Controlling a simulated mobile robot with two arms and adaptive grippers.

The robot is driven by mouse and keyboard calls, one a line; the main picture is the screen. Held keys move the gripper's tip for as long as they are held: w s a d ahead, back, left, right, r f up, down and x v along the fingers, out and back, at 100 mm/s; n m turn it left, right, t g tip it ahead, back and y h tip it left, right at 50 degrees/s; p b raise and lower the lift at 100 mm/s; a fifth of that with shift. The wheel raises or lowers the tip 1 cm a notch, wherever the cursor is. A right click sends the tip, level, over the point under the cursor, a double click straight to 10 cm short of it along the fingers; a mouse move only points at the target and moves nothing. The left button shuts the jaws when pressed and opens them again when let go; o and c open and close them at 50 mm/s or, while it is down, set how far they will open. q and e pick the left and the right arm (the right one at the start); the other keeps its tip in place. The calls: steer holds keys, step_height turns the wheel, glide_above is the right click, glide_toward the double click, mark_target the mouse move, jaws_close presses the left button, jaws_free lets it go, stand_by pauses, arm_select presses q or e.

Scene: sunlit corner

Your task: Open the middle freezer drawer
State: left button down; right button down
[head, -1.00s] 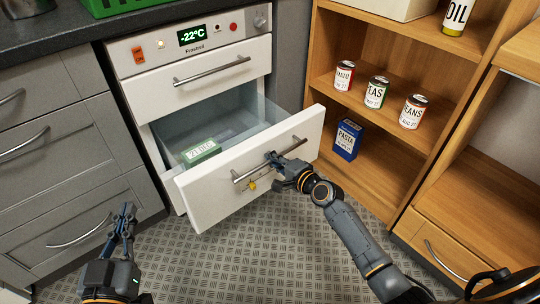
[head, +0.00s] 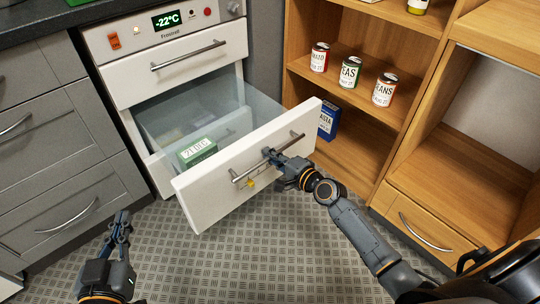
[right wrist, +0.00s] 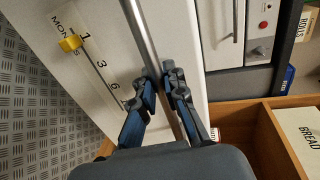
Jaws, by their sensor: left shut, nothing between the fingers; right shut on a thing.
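The middle freezer drawer (head: 215,195) is white and pulled well out of the freezer (head: 120,85), showing its clear-sided inside. A green-and-white box (head: 196,152) lies in it. My right gripper (head: 270,155) is shut on the metal bar handle (head: 293,141) of this drawer; in the right wrist view the fingers (right wrist: 166,92) close around the handle bar (right wrist: 140,35). A yellow slider (right wrist: 70,43) on a month scale shows on the drawer front. My left gripper (head: 122,218) is shut and empty, low at the left, apart from the drawer.
The upper freezer drawer (head: 175,70) is closed under a panel reading -22°C. Grey cabinets (head: 50,140) stand at left. Wooden shelves (head: 350,110) at right hold several cans and a blue pasta box (head: 328,120). The patterned metal floor (head: 270,250) in front is clear.

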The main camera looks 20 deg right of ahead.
steer(key=shift+s+f, duration=0.1)
steer(key=shift+f, duration=0.1)
steer(key=c, duration=1.6)
jaws_free()
steer(key=shift+s+d, duration=0.1)
steer(key=shift+o, duration=1)
steer(key=shift+s+d+r, duration=0.1)
steer(key=shift+s+r, duration=0.05)
steer(key=v, duration=1.1)
steer(key=shift+s+d, duration=0.15)
steer(key=shift+s, duration=0.25)
steer(key=shift+r, duration=0.1)
